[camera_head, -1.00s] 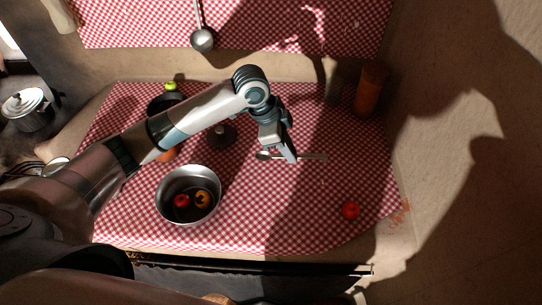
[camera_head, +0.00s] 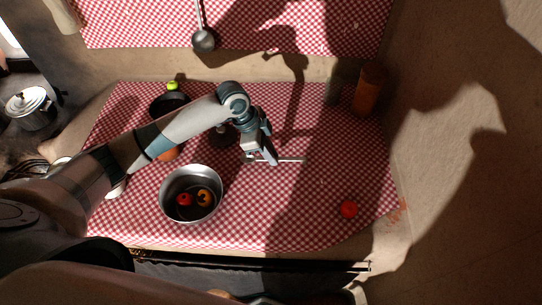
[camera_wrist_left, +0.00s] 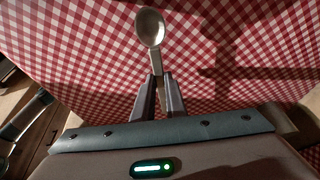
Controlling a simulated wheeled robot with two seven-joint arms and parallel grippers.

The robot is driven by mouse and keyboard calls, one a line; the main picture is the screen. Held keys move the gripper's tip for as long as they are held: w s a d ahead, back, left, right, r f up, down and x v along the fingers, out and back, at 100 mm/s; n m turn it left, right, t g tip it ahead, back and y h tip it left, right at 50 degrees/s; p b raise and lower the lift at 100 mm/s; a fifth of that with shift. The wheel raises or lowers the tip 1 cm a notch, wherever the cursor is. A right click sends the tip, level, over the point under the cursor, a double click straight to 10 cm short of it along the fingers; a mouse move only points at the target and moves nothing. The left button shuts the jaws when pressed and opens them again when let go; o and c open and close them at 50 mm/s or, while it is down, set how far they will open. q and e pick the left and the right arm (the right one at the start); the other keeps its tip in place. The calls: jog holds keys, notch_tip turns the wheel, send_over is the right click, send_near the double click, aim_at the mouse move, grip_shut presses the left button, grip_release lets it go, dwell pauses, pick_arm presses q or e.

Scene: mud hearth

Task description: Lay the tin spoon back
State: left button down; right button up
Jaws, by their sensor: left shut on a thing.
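The tin spoon (camera_head: 290,160) is a thin metal spoon with a small bowl, over the red-checked cloth in the head view. The gap between spoon and cloth is hard to judge. My right gripper is not in view.
A metal bowl (camera_head: 166,210) with red and yellow-orange fruit stands left of the spoon. A red fruit (camera_head: 348,209) lies at the right front. A brown-orange cylinder (camera_head: 367,90) stands at the back right. A ladle (camera_head: 204,40) hangs at the back. The cloth's right middle is clear.

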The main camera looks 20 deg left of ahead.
pick_arm(q)
jog(key=shift+f, duration=0.95)
jog(key=shift+f, duration=0.15)
jog(key=c, duration=1.8)
grip_release()
jog(key=shift+a+r, duration=0.25)
jog(key=shift+r, duration=0.4)
jog(key=b+v, duration=0.2)
jog(key=v, duration=0.9)
